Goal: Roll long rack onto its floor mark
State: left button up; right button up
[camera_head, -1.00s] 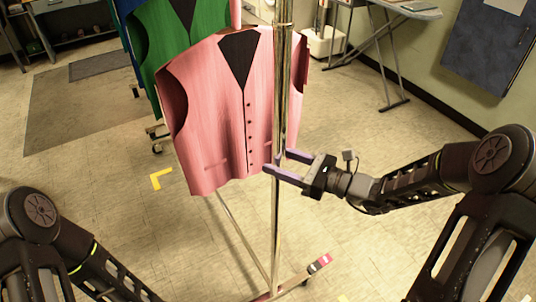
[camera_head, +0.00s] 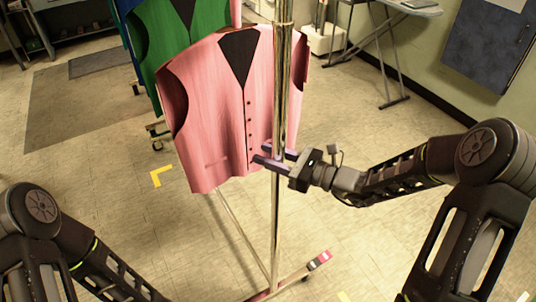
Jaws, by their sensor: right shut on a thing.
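The long rack is a chrome rack with a tall upright post (camera_head: 283,90) and a low base on wheels. A pink vest (camera_head: 222,110) hangs on it, with green and blue vests (camera_head: 158,40) behind. My right gripper (camera_head: 268,156) is shut on the post at about the vest's lower hem. A yellow corner mark (camera_head: 160,176) lies on the floor left of the rack. Other small yellow marks (camera_head: 344,297) show at the bottom edge. My left arm (camera_head: 75,250) is at the lower left; its gripper is out of frame.
An ironing board (camera_head: 405,8) with thin legs stands at the back right by the wall. A dark blue panel (camera_head: 487,45) is on that wall. A grey mat (camera_head: 75,100) lies at the left.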

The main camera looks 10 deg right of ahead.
grip_shut()
dwell(0.8)
